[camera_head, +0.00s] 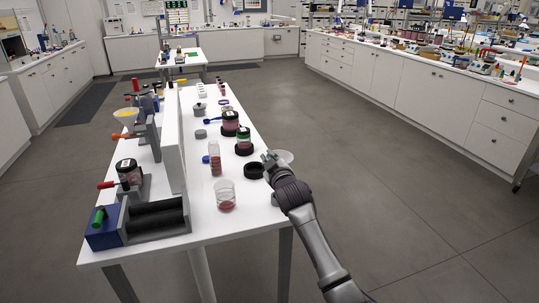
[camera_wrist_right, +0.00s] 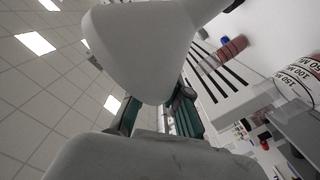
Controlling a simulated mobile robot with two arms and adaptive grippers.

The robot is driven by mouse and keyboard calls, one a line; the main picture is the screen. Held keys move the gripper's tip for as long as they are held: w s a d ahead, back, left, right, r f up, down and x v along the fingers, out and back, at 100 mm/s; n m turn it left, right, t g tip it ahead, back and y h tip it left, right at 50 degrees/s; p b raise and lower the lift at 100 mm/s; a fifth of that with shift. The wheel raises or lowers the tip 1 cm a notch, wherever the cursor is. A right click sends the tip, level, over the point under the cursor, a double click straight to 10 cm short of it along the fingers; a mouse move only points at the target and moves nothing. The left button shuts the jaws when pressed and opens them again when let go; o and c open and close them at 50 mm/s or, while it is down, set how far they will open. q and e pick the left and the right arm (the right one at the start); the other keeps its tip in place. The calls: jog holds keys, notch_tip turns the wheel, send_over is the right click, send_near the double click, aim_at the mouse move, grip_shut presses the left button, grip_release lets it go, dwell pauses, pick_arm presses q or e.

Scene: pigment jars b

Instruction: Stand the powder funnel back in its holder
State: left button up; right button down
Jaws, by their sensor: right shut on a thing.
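My right gripper (camera_head: 270,159) is over the right edge of the white table, its wrist to the lower right. It is shut on the white powder funnel (camera_head: 286,156), whose pale rim shows beside the fingers. In the right wrist view the funnel (camera_wrist_right: 140,45) fills the upper middle, tilted in that picture, between the green-sided fingers (camera_wrist_right: 157,112). A black ring (camera_head: 254,170) lies on the table just left of the gripper; I cannot tell whether it is the funnel's holder. My left gripper is not in view.
Jars with black lids (camera_head: 244,141), a bottle of red powder (camera_head: 215,158) and a clear beaker (camera_head: 226,196) stand left of the gripper. A grey-and-blue roller machine (camera_head: 155,217) is at the table's near left. Open floor (camera_head: 370,180) lies to the right.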

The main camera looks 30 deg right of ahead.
jog(key=shift+w+a+f, duration=0.1)
jog(key=shift+w+f, duration=0.05)
jog(key=shift+w, duration=0.15)
jog(key=shift+a, duration=0.1)
jog(key=shift+f, duration=0.2)
pick_arm(q)
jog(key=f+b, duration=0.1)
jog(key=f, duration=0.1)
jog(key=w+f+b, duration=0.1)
jog(key=b, duration=0.1)
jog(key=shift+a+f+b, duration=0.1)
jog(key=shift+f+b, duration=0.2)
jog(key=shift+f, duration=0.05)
pick_arm(e)
notch_tip(320, 180, down, 5)
jog(key=shift+f, duration=0.2)
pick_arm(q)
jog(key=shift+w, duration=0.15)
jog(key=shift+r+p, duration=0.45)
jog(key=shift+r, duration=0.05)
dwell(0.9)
